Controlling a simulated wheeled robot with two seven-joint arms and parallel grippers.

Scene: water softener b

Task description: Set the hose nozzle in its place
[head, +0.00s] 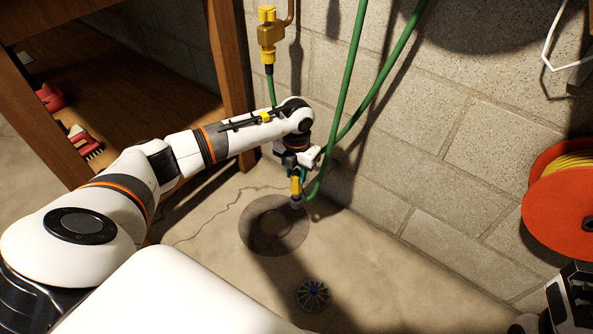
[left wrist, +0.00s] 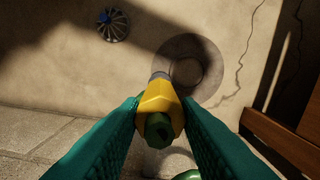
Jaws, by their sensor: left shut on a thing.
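The hose nozzle (head: 296,187) is yellow with a grey tip and points down toward the floor. My left gripper (head: 299,172) is shut on it and holds it near the wall. In the left wrist view the nozzle (left wrist: 158,102) sits between the two teal fingers, its grey tip away from the camera, beside a round dark ring on the floor (left wrist: 187,66). In the head view the ring (head: 268,232) lies just below and left of the tip; I cannot tell the height of the tip above the floor. My right gripper (head: 572,300) shows only partly at the lower right edge.
A round floor drain (head: 313,296) with a blue centre lies nearer to me. A green hose (head: 345,100) hangs along the block wall. A yellow tap (head: 267,38) is on the wall. A wooden shelf (head: 225,60) stands left. An orange reel (head: 560,205) is at the right.

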